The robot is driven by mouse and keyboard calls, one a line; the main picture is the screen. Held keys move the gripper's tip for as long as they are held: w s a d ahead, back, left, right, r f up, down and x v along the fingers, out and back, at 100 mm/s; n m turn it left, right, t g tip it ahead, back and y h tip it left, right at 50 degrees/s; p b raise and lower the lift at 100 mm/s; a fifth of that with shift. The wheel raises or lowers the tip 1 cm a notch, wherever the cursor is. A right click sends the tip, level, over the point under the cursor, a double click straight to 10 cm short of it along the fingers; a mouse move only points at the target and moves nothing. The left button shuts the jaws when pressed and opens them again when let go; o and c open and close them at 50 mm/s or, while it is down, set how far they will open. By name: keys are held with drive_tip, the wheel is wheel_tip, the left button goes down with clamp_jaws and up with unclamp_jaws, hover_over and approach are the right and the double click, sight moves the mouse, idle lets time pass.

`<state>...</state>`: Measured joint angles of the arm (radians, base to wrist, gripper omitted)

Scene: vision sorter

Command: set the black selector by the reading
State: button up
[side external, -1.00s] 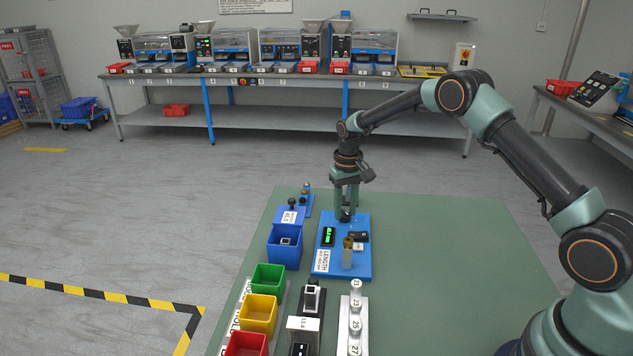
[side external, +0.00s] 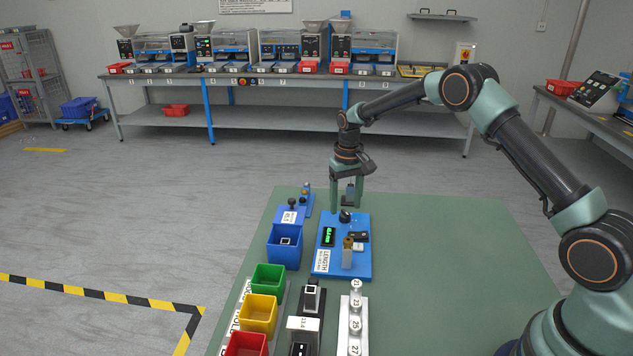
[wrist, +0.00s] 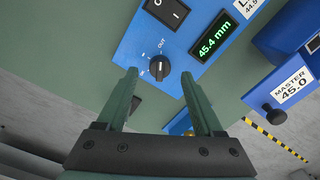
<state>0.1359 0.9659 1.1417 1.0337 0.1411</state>
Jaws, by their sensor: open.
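The black selector (wrist: 160,68) is a round knob on the blue length gauge (side external: 325,240), with OUT printed beside it. I cannot tell for sure which mark its pointer faces. It also shows in the side view (side external: 345,215). The green display (wrist: 215,36) reads 45.4 mm. My gripper (side external: 347,206) is open and empty, pointing down just above the selector and clear of it. In the wrist view its two fingers (wrist: 159,74) stand apart on either side of the knob. A brass-coloured part (side external: 347,252) stands on the gauge.
A black rocker switch (wrist: 167,10) is beside the selector. A block marked MASTER 45.0 (wrist: 292,86) is at the right in the wrist view. Blue (side external: 284,250), green (side external: 268,278), yellow (side external: 258,315) and red (side external: 246,345) bins line the left. The green table (side external: 450,260) is clear to the right.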

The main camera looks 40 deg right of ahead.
sight(345, 212)
wheel_tip(345, 212, up, 10)
idle(0.4)
drive_tip(key=shift+r, duration=0.15)
drive_tip(key=s+a+r+n+t, duration=0.2)
drive_tip(key=s+a+r+t, duration=0.15)
drive_tip(key=s+r, duration=0.8)
drive_tip(key=s+a+f+n+t, duration=0.1)
drive_tip(key=s+a+t, duration=0.1)
drive_tip(key=s, duration=1.1)
drive_tip(key=shift+s+a, duration=0.15)
drive_tip(key=shift+a, duration=0.75)
